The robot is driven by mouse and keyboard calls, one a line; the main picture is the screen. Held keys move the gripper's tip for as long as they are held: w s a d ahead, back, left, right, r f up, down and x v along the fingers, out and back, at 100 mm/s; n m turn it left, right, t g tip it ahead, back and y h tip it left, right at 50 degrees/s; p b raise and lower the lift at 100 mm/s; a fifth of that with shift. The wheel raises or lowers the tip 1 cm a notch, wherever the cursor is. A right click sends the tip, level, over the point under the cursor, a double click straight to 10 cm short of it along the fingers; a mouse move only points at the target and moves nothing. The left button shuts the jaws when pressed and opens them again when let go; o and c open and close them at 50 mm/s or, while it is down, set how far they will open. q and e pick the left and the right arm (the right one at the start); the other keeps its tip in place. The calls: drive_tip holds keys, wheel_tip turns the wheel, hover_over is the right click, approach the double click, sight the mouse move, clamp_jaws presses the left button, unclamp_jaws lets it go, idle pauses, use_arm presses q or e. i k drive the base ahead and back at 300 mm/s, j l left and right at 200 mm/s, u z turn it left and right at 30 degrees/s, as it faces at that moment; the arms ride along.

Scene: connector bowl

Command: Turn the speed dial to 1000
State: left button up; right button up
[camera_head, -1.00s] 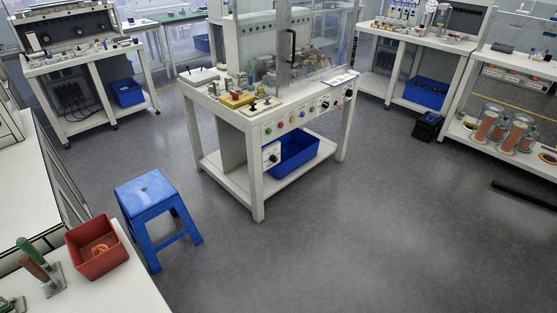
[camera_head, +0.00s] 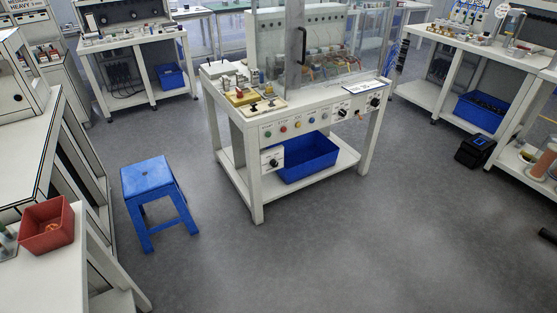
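A white workbench (camera_head: 245,192) with a clear-windowed enclosure stands in the middle of the view, some way ahead of me. Its front panel carries a row of small coloured buttons (camera_head: 283,129) and two dark round knobs toward the right end, one nearer the middle (camera_head: 342,113) and one at the right (camera_head: 374,102). A white box (camera_head: 272,159) with another dark knob hangs below the panel. The labels are too small to read, so I cannot tell which knob is the speed dial or its setting. Neither of my grippers is in view.
A blue stool (camera_head: 147,178) stands left of the workbench. A red bin (camera_head: 46,228) sits on a white table at the lower left. A blue crate (camera_head: 309,158) is on the workbench's lower shelf. A black box (camera_head: 474,151) lies on the floor at right. The grey floor ahead is clear.

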sight(274, 164)
drive_tip(key=i+l+u, duration=0.1)
drive_tip(key=i, duration=0.35)
drive_tip(key=i+l+u, duration=0.15)
drive_tip(key=i, duration=0.25)
drive_tip(key=i+l+u, duration=0.1)
drive_tip(key=i, duration=0.35)
drive_tip(key=i+l+u, duration=0.15)
drive_tip(key=i, duration=0.3)
drive_tip(key=l, duration=0.1)
